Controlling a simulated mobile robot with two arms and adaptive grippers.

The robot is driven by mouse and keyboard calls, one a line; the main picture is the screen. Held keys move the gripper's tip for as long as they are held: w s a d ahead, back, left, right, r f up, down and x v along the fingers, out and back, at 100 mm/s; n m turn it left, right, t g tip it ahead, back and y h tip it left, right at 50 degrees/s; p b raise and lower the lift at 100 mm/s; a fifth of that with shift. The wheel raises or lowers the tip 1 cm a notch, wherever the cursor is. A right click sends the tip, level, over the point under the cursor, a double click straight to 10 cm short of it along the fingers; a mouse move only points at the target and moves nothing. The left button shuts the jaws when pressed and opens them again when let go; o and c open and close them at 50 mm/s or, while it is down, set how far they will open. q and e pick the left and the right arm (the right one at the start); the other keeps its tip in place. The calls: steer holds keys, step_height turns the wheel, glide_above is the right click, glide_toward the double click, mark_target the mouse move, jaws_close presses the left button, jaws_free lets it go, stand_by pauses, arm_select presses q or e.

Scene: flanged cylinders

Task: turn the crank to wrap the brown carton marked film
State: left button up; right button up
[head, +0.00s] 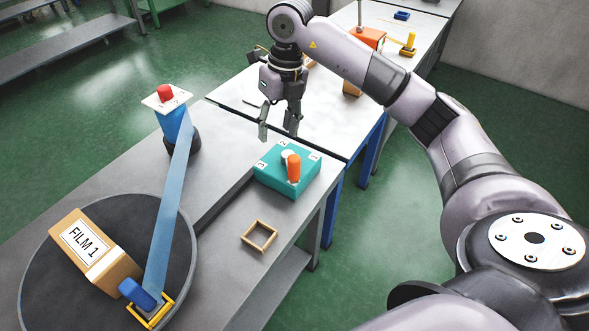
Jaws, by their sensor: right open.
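The brown carton (97,250) with a white label reading FILM 1 sits tilted in the picture on a round dark turntable (60,300). A strip of blue film (166,215) runs from a blue roll post with a red knob (165,92) to a blue piece (137,292) at a yellow frame on the turntable. A teal box (275,178) marked 1, 2, 3 has a lever with an orange handle (293,167), which looks like the crank. My right gripper (278,133) is open and empty, above and behind the teal box, apart from the handle. My left gripper is not in view.
A small wooden square frame (259,236) lies on the grey table in front of the teal box. A white-topped table (325,108) behind holds an orange box (369,38) and a yellow item (408,44). Green floor is clear to the right.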

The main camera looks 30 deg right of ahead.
mark_target(294, 170)
steer(key=d+m+h, duration=0.1)
steer(key=d+h, duration=0.1)
steer(key=d, duration=0.2)
steer(key=f, duration=0.5)
steer(key=f+p, duration=0.1)
steer(key=f, duration=1)
steer(key=shift+s+p, duration=0.3)
steer(key=shift+c, duration=0.3)
jaws_close()
